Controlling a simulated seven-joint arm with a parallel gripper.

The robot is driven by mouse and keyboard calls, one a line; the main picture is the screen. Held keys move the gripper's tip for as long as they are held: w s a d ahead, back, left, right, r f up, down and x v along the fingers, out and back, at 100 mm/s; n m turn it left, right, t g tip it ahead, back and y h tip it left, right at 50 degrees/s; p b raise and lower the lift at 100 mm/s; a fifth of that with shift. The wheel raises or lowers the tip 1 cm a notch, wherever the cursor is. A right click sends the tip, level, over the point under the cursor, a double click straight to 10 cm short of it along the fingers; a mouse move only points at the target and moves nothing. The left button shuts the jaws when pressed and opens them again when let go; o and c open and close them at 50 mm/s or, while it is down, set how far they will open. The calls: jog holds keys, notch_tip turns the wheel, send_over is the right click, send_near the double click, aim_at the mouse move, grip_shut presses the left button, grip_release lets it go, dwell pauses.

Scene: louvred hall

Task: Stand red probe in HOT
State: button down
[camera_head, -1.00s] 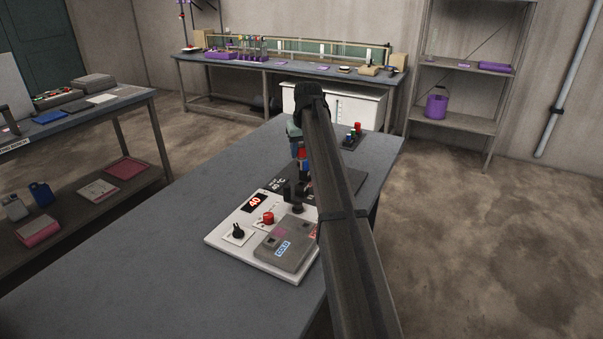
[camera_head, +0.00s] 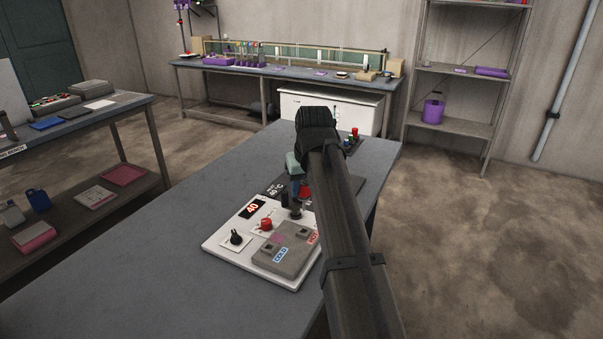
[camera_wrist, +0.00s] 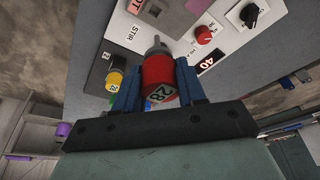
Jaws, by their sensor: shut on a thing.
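My gripper (camera_wrist: 158,88) is shut on the red probe (camera_wrist: 158,72) in the wrist view. The probe has a pale number label, and its thin grey tip points away from the camera. In the head view only a bit of the red probe (camera_head: 304,191) shows beside my arm, above the bench unit. The grey block (camera_head: 278,258) on the white unit has a blue COLD label and a red HOT label (camera_head: 313,238). The HOT label (camera_wrist: 134,6) also shows at the top edge of the wrist view, beyond the probe. The probe is apart from the block.
The white unit (camera_head: 213,246) carries a red knob (camera_head: 266,224), a black knob (camera_head: 236,238) and a red 40 display (camera_head: 252,208). A yellow-topped piece (camera_wrist: 115,80) stands left of my gripper in the wrist view. The bench's left side is clear.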

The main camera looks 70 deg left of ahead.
aim_at(304, 206)
jog(key=shift+f, duration=3.5)
jog(key=shift+f, duration=0.35)
jog(key=shift+f, duration=0.7)
jog(key=shift+f, duration=0.35)
jog(key=shift+f, duration=0.55)
jog(key=c, duration=0.6)
grip_release()
